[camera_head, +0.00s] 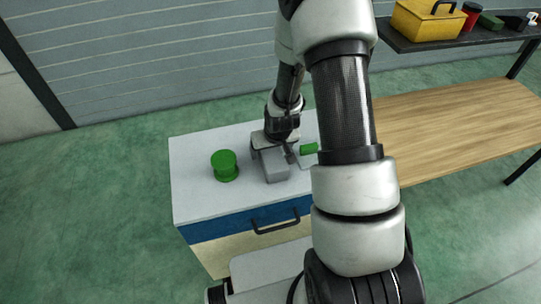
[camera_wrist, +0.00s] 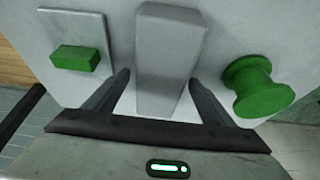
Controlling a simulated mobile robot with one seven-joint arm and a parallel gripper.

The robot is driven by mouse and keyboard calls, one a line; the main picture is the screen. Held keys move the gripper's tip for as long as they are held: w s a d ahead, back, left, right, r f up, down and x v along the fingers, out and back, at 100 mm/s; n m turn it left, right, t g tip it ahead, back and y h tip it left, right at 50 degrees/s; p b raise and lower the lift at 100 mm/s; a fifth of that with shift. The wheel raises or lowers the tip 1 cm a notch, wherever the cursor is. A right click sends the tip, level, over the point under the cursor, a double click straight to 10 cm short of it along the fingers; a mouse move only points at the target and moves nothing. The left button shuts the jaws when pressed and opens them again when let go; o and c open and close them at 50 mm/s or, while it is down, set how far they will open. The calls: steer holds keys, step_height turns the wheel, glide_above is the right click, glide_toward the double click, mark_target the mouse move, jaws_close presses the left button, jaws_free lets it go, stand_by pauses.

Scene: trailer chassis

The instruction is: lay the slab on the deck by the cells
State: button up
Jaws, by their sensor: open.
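A grey oblong block (camera_head: 275,168), which I take for the slab, lies on the white top of a cabinet. My gripper (camera_head: 274,152) is over it, pointing down. In the wrist view the block (camera_wrist: 168,50) lies between the two spread fingers of my gripper (camera_wrist: 159,78). A gap shows beside each finger, so the fingers do not appear to grip it. A small green block (camera_wrist: 75,58) sits on a thin light plate (camera_wrist: 92,28) left of the slab; the green block (camera_head: 309,148) is partly behind my arm in the head view. I cannot make out which part is the deck or the cells.
A green spool-shaped piece (camera_head: 225,166) stands on the cabinet top (camera_head: 200,200), left of the slab. A wooden table (camera_head: 450,125) stands to the right. A dark shelf behind it holds a yellow toolbox (camera_head: 428,20) and a red can (camera_head: 470,15).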

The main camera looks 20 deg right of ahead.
steer(key=c, duration=1.3)
